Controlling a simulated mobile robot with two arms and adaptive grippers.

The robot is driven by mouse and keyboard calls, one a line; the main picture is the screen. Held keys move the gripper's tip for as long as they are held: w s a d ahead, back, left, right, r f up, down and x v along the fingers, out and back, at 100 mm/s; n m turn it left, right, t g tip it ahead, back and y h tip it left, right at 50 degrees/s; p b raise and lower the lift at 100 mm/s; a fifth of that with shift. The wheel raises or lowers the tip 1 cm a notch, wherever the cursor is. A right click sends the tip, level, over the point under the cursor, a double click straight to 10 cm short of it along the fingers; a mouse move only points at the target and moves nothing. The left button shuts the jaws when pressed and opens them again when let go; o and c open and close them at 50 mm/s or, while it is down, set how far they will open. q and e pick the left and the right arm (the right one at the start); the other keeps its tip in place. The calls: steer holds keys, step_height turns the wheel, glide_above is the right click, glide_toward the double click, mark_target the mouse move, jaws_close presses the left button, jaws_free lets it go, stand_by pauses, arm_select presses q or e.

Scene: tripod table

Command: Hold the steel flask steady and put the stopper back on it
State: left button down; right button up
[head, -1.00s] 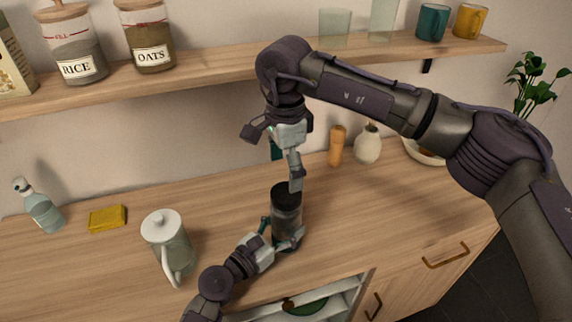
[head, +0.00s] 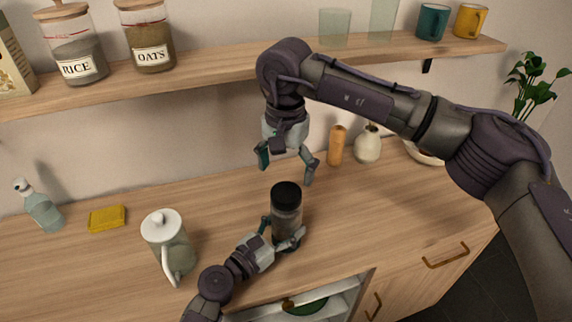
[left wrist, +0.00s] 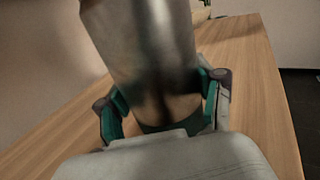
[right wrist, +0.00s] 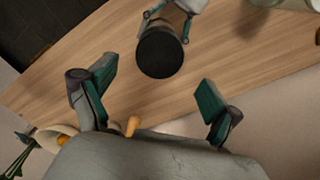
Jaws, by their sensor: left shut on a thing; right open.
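The steel flask (head: 286,222) stands upright on the wooden counter with the black stopper (head: 286,194) on its top. My left gripper (head: 282,240) is shut around the flask's lower part; in the left wrist view the steel body (left wrist: 150,50) rises between its fingers (left wrist: 160,110). My right gripper (head: 288,165) is open and empty, above and apart from the stopper. In the right wrist view the round black stopper top (right wrist: 160,53) shows beyond the spread fingers (right wrist: 155,95). How tightly the stopper sits cannot be told.
A white lidded jug (head: 168,245) stands left of the flask. A yellow sponge (head: 108,218) and a spray bottle (head: 40,207) are farther left. A wooden mill (head: 337,146) and a cream vase (head: 368,145) stand behind. A shelf (head: 220,66) with jars runs above. An open drawer (head: 335,300) is at the front.

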mark_target(286, 192)
step_height(286, 192, down, 7)
steer(key=shift+f, duration=0.1)
stand_by(0.3)
